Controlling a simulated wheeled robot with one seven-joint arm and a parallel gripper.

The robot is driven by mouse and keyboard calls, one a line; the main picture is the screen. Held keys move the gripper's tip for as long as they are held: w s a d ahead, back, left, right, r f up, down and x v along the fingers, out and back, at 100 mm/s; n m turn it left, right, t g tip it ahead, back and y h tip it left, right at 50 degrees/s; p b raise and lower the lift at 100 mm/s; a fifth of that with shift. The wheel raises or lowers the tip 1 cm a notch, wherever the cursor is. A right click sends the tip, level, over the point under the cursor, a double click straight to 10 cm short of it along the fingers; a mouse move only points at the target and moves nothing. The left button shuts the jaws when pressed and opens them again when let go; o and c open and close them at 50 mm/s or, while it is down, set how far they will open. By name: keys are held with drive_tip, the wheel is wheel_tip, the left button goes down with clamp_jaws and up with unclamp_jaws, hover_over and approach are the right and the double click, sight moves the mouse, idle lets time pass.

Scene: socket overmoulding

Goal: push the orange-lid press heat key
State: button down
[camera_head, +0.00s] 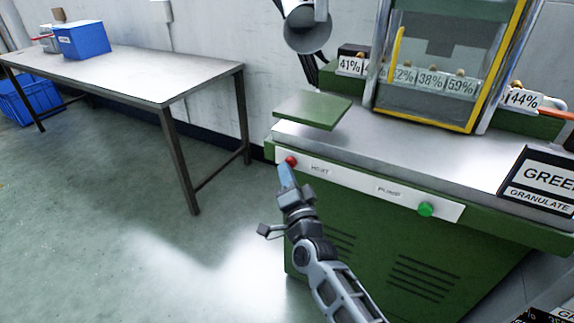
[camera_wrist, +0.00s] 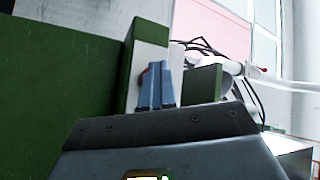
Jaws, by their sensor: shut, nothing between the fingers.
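A bit of red, probably the same button, shows beside the fingertips in the wrist view (camera_wrist: 143,73). My gripper (camera_head: 286,174) is shut and empty, its blue fingertips at the button's lower edge. The fingers (camera_wrist: 157,86) point at the white strip in the wrist view and partly hide the button. I cannot tell whether they touch it. No orange lid is clearly visible.
A green button (camera_head: 425,209) labelled PUMP is on the same strip. A press with a yellow-edged guard (camera_head: 440,50) stands on the bench, with percentage cards around it. A sign (camera_head: 540,180) reads GREEN GRANULATE. A table (camera_head: 150,75) holds a blue box (camera_head: 82,40); the floor between is clear.

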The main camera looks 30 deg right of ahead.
drive_tip(key=shift+s+a+p, duration=1.7)
drive_tip(key=shift+a+p, duration=0.2)
drive_tip(key=shift+a, duration=0.1)
